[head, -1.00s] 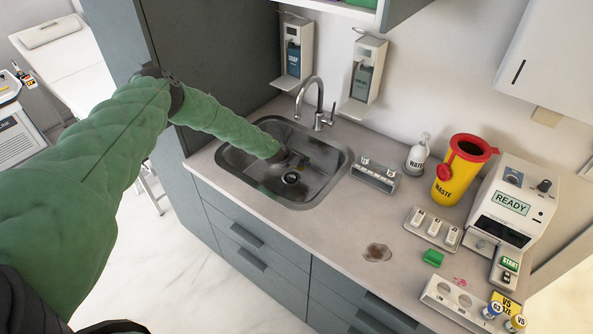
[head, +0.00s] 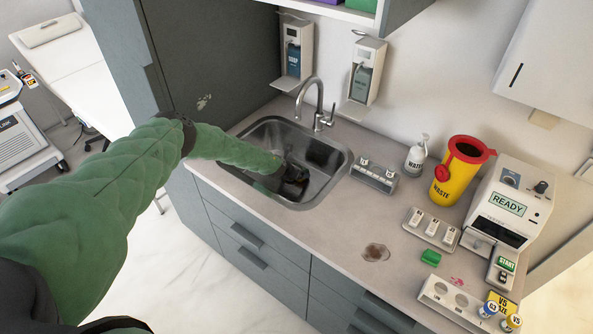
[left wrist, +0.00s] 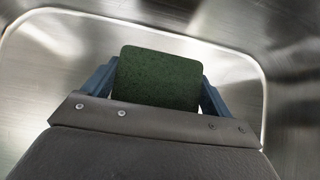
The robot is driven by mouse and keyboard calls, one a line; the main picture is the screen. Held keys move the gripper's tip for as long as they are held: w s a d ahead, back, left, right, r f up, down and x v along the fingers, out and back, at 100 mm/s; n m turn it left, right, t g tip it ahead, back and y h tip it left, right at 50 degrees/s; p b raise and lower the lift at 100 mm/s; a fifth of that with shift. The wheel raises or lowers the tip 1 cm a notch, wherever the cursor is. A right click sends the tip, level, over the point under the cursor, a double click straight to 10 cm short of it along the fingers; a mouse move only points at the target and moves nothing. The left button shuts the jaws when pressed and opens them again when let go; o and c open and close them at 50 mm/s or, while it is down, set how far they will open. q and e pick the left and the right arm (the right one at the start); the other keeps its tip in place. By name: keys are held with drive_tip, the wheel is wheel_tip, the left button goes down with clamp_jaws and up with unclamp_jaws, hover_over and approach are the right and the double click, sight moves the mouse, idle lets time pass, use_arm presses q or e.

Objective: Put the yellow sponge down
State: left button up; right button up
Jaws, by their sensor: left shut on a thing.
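My left gripper (head: 296,186) reaches down into the steel sink (head: 335,178). In the left wrist view the two blue fingers of the gripper (left wrist: 157,82) are shut on the sides of a sponge (left wrist: 158,78). Its visible face is dark green and rough; no yellow side shows in this view. Sink walls surround the gripper in that view. In the head view the sponge is hidden or too dark to make out, and whether it touches the sink bottom cannot be told. My right gripper is not in view.
A tap (head: 318,105) stands behind the sink. The counter just right of the sink's front is clear.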

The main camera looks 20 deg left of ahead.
use_arm(q)
drive_tip(key=shift+f, duration=0.2)
drive_tip(key=o, duration=0.9)
drive_tip(key=shift+c, duration=0.2)
drive_tip(key=shift+r, duration=0.25)
drive_tip(key=shift+s+r, duration=0.2)
drive_tip(key=shift+r, duration=0.05)
drive_tip(key=b+v, duration=0.2)
drive_tip(key=v, duration=0.9)
drive_tip(key=shift+s, duration=0.15)
drive_tip(key=shift+a, duration=0.15)
